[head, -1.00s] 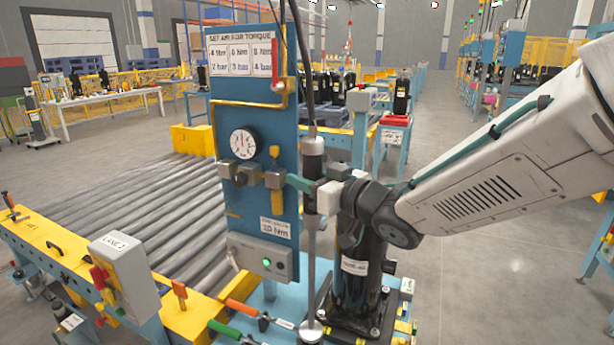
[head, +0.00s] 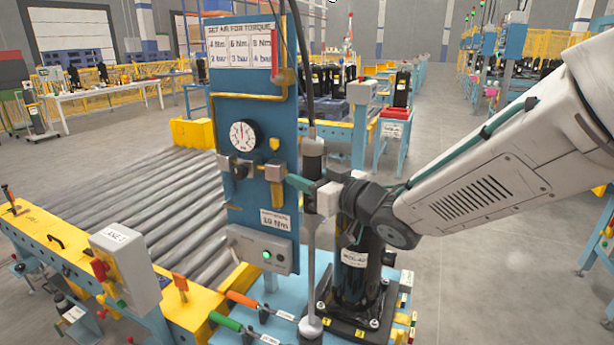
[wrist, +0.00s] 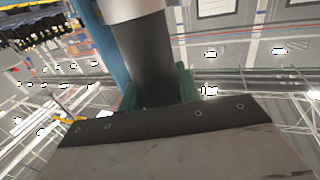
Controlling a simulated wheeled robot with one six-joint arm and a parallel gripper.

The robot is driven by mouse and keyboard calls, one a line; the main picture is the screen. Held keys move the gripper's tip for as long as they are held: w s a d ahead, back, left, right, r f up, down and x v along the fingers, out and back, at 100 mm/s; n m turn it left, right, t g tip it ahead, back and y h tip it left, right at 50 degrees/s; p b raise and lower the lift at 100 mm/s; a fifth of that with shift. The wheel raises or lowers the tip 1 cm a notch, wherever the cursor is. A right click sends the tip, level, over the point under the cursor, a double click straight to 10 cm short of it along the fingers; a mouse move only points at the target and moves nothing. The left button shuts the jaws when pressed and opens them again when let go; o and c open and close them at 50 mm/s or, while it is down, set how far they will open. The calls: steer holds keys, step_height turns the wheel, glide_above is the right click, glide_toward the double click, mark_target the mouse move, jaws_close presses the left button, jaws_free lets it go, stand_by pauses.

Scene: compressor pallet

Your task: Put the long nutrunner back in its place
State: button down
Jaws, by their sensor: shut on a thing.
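The long nutrunner (head: 312,245) hangs upright, with a grey upper body, a dark middle and a long thin shaft ending in a round foot. My gripper (head: 308,192) is shut on its dark middle, in front of the right edge of the blue panel. In the wrist view, the dark barrel of the nutrunner (wrist: 146,62) stands between the green fingers of my gripper (wrist: 158,88). The shaft's foot appears low over the blue bench (head: 281,292); I cannot tell whether it touches.
The blue panel (head: 240,105) carries a gauge (head: 242,135) and a control box with a green light (head: 258,250). A black compressor (head: 356,278) stands close right of the shaft. Orange-handled (head: 243,299) and green-handled (head: 226,322) tools lie at left. A roller conveyor (head: 140,205) runs behind.

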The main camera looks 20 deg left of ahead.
steer(key=shift+f, duration=1)
stand_by(0.3)
steer(key=c, duration=0.9)
jaws_free()
steer(key=shift+f, duration=0.25)
steer(key=v, duration=0.7)
steer(key=shift+d, duration=0.4)
steer(key=shift+s, duration=0.15)
